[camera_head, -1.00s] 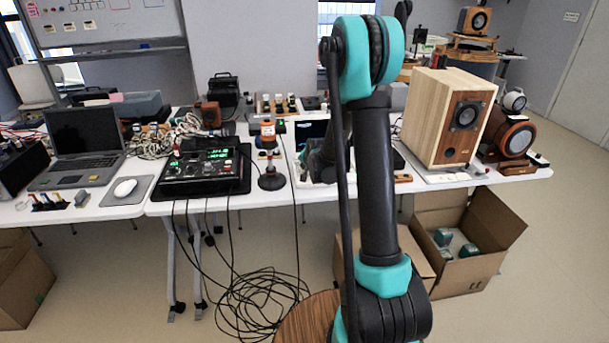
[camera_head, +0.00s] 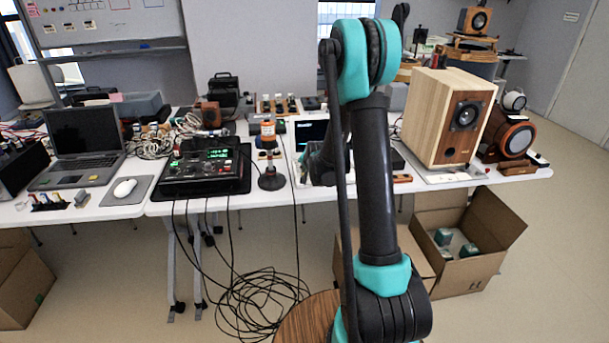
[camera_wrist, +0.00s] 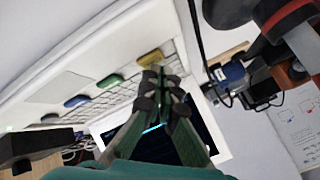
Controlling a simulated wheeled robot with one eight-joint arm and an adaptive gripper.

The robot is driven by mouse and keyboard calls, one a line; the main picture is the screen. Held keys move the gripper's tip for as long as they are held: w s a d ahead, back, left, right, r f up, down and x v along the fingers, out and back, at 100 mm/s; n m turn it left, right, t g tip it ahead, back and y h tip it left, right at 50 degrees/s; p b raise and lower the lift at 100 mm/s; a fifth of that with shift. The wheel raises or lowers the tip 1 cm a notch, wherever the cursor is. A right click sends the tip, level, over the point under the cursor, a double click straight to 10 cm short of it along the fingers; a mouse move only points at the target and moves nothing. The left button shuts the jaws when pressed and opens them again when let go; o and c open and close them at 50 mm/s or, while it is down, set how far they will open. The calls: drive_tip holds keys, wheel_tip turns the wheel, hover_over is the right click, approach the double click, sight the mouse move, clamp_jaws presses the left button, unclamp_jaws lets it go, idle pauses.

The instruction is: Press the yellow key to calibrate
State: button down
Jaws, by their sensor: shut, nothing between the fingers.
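The yellow key (camera_wrist: 151,58) is a small raised block on the front strip of a white device in the wrist view. A green key (camera_wrist: 110,80) and a blue key (camera_wrist: 75,101) sit in the same row to its left. My gripper (camera_wrist: 164,76) is shut and empty, its fingertips beside the yellow key in the picture; I cannot tell whether they touch it. In the head view the device's screen (camera_head: 311,131) shows, but my arm hides much of the device and the yellow key cannot be made out.
An orange-and-black stand (camera_head: 270,155) stands left of the device, with a black control box (camera_head: 200,170) farther left. A wooden speaker (camera_head: 448,118) stands to the right. The wrist view shows dark and red gear (camera_wrist: 285,20) at upper right. Cables hang below the table edge.

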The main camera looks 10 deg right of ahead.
drive_tip(key=shift+f, duration=0.4)
idle(0.4)
drive_tip(key=shift+r, duration=0.85)
drive_tip(key=shift+r, duration=2.55)
